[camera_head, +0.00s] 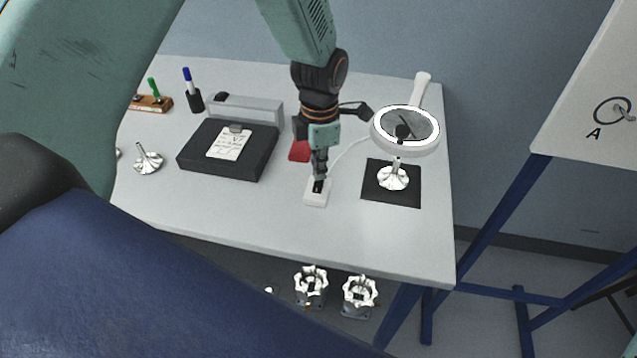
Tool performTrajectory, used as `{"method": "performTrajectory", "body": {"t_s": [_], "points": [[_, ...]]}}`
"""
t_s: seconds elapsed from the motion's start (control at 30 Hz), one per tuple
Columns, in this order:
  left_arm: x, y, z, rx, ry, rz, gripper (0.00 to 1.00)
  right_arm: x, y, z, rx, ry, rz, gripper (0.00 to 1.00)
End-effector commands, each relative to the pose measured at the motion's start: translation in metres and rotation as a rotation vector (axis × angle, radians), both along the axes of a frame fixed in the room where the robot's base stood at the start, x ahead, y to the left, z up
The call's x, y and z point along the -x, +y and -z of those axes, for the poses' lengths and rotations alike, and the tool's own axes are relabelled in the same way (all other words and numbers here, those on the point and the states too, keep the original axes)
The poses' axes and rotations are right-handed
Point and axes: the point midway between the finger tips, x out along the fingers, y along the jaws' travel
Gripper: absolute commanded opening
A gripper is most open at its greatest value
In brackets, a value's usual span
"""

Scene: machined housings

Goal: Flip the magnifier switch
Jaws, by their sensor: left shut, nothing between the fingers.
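The magnifier switch (316,198) is a small white box with a dark rocker, lying on the table near its front edge. A white cord runs from it toward the magnifier lamp (432,146), whose white ring surrounds a round lens. My left gripper (319,178) points down with its fingers shut and empty. Its tips are at the dark rocker and hide part of it; I cannot tell whether they touch. My right gripper is not in view.
A black box (190,160) with a paper label lies left of the switch. A metal part (393,180) stands on a black mat (408,198) under the lens. A red object (299,151) lies behind my gripper. The table (400,242) is clear along its front right.

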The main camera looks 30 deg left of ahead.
Motion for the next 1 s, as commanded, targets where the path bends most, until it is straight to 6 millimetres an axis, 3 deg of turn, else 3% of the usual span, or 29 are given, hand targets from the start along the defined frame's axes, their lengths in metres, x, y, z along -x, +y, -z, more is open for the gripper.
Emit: {"method": "performTrajectory", "body": {"t_s": [1.0], "points": [[0.000,0.000,0.014,0.000,0.000,0.000,0.00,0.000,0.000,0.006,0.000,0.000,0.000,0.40]]}}
